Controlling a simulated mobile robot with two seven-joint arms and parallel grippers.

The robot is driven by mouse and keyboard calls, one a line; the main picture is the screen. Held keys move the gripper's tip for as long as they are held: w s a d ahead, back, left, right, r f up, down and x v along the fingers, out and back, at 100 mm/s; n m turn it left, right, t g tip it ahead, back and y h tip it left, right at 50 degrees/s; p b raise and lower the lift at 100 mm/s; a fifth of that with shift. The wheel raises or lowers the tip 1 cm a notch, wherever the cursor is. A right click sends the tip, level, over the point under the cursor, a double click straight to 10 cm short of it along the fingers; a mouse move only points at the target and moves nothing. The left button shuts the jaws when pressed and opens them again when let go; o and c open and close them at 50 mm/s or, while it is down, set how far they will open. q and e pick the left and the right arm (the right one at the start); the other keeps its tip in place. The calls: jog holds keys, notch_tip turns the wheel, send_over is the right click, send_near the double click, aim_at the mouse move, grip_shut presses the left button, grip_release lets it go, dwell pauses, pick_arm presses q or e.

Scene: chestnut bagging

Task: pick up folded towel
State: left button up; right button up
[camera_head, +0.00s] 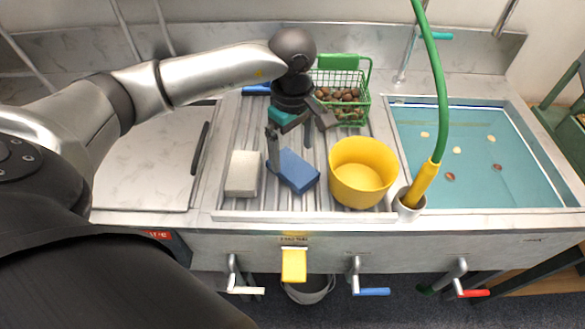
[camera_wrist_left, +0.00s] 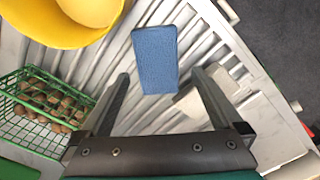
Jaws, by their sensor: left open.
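A blue folded block that looks like the folded towel (camera_head: 299,172) lies on the ribbed metal drainboard. It also shows in the left wrist view (camera_wrist_left: 155,58), just beyond the fingertips. A white block (camera_head: 243,174) lies left of it; in the wrist view a pale block (camera_wrist_left: 232,85) is partly hidden behind a finger. My left gripper (camera_head: 290,142) is open and points down above the board near the blue block. Its fingers (camera_wrist_left: 160,76) are apart, with nothing held between them. My right gripper is not in view.
A yellow bucket (camera_head: 362,172) stands close to the right of the blue block. A green wire basket of chestnuts (camera_head: 341,97) stands behind. A water-filled basin (camera_head: 475,160) and a green hose (camera_head: 439,90) are further right. A bare panel (camera_head: 150,150) lies left.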

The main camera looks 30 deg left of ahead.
aim_at(292, 166)
pick_arm(q)
jog(key=shift+f, duration=0.55)
jog(key=f, duration=0.4)
jog(key=shift+w+a+f, duration=0.2)
jog(key=shift+w+f, duration=0.1)
jog(key=shift+f, duration=0.1)
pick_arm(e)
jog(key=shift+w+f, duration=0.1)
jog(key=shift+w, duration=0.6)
pick_arm(q)
jog(key=shift+c, duration=0.4)
jog(key=c, duration=1.1)
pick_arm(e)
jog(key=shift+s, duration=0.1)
pick_arm(q)
jog(key=shift+r, duration=0.15)
